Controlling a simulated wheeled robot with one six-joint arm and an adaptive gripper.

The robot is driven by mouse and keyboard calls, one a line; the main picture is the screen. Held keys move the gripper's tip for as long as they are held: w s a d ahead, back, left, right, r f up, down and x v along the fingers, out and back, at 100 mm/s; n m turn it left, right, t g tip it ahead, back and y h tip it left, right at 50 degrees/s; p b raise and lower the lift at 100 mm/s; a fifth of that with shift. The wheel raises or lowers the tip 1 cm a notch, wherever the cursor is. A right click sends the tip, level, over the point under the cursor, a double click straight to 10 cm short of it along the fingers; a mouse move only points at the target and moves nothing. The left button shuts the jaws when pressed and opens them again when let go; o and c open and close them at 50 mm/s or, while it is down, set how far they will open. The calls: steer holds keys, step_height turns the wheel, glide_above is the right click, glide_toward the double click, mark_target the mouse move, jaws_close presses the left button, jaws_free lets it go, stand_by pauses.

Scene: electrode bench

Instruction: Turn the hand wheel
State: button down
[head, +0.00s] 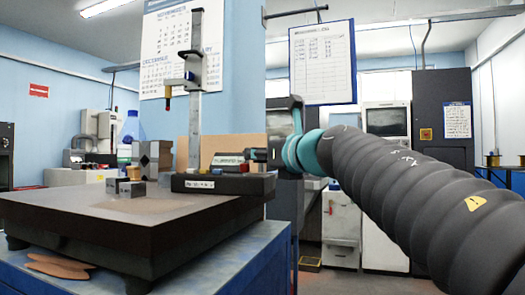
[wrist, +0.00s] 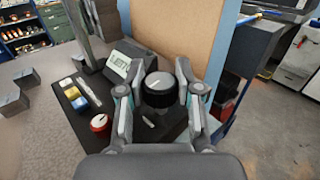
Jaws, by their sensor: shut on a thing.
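The hand wheel (wrist: 159,90) is a dark round knob with a grey top and a white pointer line. It sits at the side of a black instrument (wrist: 92,98) in the wrist view. My gripper (wrist: 160,78) has one finger on each side of the knob and is shut on it. In the head view the instrument (head: 222,185) lies at the right edge of the dark plate. There my gripper (head: 270,154) reaches it from the right, and its fingers and the wheel are too small to make out clearly.
The instrument carries a small display (wrist: 118,66) and a red knob (wrist: 100,122). A dark surface plate (head: 120,215) bears metal blocks (head: 125,187) and a tall height gauge (head: 195,90). A brown board (wrist: 178,35) stands close behind the wheel.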

steer(key=c, duration=0.7)
jaws_free()
steer(key=shift+c, duration=0.2)
steer(key=v, duration=1.2)
steer(key=shift+a, duration=0.1)
